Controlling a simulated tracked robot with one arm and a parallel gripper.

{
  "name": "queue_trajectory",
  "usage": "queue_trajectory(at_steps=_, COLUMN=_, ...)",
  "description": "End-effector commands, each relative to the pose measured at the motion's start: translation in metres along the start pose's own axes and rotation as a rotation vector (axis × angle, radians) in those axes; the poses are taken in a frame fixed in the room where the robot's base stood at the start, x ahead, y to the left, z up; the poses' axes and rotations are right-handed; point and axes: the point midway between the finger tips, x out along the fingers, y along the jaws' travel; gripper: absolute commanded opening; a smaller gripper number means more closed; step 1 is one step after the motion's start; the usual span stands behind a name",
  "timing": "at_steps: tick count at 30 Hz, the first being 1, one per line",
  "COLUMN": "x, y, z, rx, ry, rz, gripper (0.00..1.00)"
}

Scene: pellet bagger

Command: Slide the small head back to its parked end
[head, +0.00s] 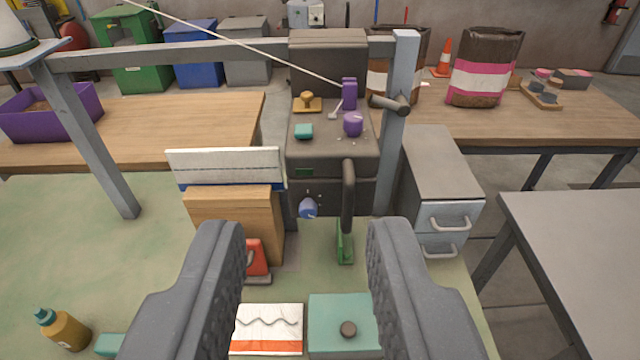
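My gripper (307,238) is open and empty, its two dark fingers wide apart at the bottom of the view. Beyond it stands a dark machine (330,183) with a blue knob (308,208) and an upright black handle (348,195) on its front. A small purple block (349,93) stands at the machine's back right, where a thin white line from the upper left ends. A grey rail (220,52) crosses behind, joined to a post (399,120) with a dark cylindrical bar (390,104). I cannot tell which part is the small head or where its parked end lies.
A wooden box (236,220) stands left, grey drawers (440,180) right. A teal box (342,322) and bottle (62,331) are low in view.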

Motion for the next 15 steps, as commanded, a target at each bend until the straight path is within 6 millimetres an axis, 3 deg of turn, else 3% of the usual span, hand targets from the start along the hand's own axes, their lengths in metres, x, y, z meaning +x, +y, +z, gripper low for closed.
queue_trajectory(at_steps=1, x=0.024, y=-0.008, z=0.017, rx=0.007, ry=-0.007, rz=-0.004, gripper=0.32)
queue_trajectory(at_steps=6, x=0.087, y=-0.023, z=0.068, rx=0.039, ry=0.029, rz=0.012, gripper=0.32)
queue_trajectory(at_steps=12, x=0.137, y=-0.015, z=0.133, rx=0.055, ry=0.092, rz=0.086, gripper=0.32)
queue_trajectory(at_steps=15, x=0.149, y=-0.004, z=0.159, rx=0.044, ry=0.130, rz=0.131, gripper=0.32)
